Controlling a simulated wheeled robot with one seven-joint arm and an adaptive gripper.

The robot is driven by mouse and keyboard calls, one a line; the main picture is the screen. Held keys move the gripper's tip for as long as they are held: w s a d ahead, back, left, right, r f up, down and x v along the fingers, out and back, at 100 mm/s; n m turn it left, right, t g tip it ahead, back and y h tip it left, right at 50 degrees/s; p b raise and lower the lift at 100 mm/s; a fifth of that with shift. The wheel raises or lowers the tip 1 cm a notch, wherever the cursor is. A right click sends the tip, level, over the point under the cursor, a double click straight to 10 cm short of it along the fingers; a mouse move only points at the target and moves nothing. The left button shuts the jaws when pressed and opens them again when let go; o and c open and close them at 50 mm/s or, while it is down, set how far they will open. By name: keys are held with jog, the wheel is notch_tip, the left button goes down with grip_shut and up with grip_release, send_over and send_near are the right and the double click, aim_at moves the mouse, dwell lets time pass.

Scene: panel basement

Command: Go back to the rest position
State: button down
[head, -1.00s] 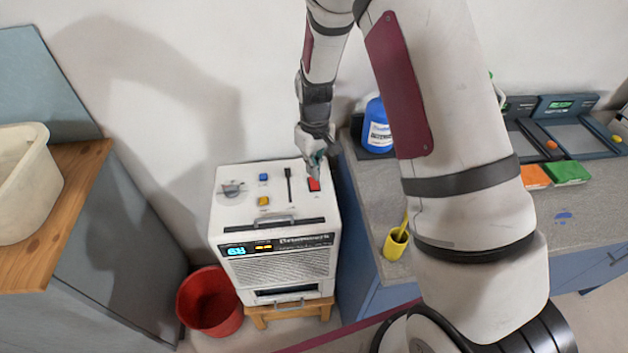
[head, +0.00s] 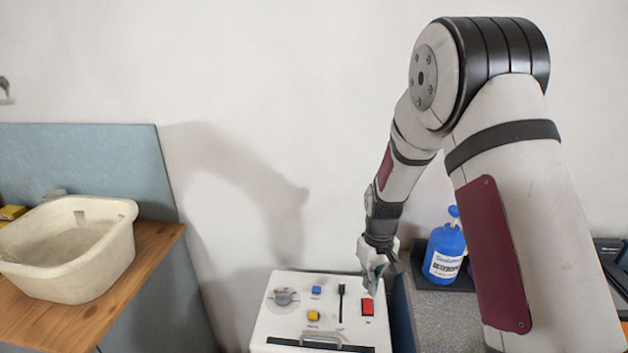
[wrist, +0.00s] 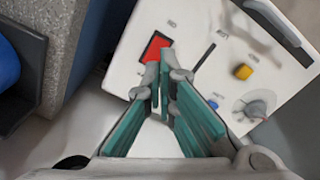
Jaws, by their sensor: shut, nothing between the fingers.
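My gripper (head: 374,283) is shut and empty. In the head view it hangs from my arm just above the right part of the white machine's top, beside the red button (head: 367,307). In the wrist view the closed green-padded fingers (wrist: 162,112) point toward the machine's panel, with the red button (wrist: 155,46) just beyond the tips. I cannot tell whether the tips touch anything.
The white machine (head: 275,332) also carries a blue button (head: 316,290), a yellow button (head: 313,316), a dial and a black lever. A blue bottle (head: 445,254) stands on the grey counter to the right. A cream basin (head: 110,262) sits on a wooden top at left.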

jog(key=s+r+m+t, duration=0.1)
jog(key=s+r, duration=0.4)
jog(key=r, duration=0.6)
jog(key=s+r+m+t, duration=0.15)
jog(key=s+r, duration=0.35)
jog(key=r, duration=0.6)
jog(key=s+r+t, duration=0.1)
jog(key=s+r, duration=0.1)
jog(key=s, duration=0.4)
jog(key=s+r+m, duration=0.1)
jog(key=s+r, duration=0.2)
jog(key=s, duration=0.3)
jog(key=s+r+t, duration=0.1)
jog(key=s+r, duration=0.1)
jog(key=s, duration=0.4)
jog(key=shift+r+t, duration=0.35)
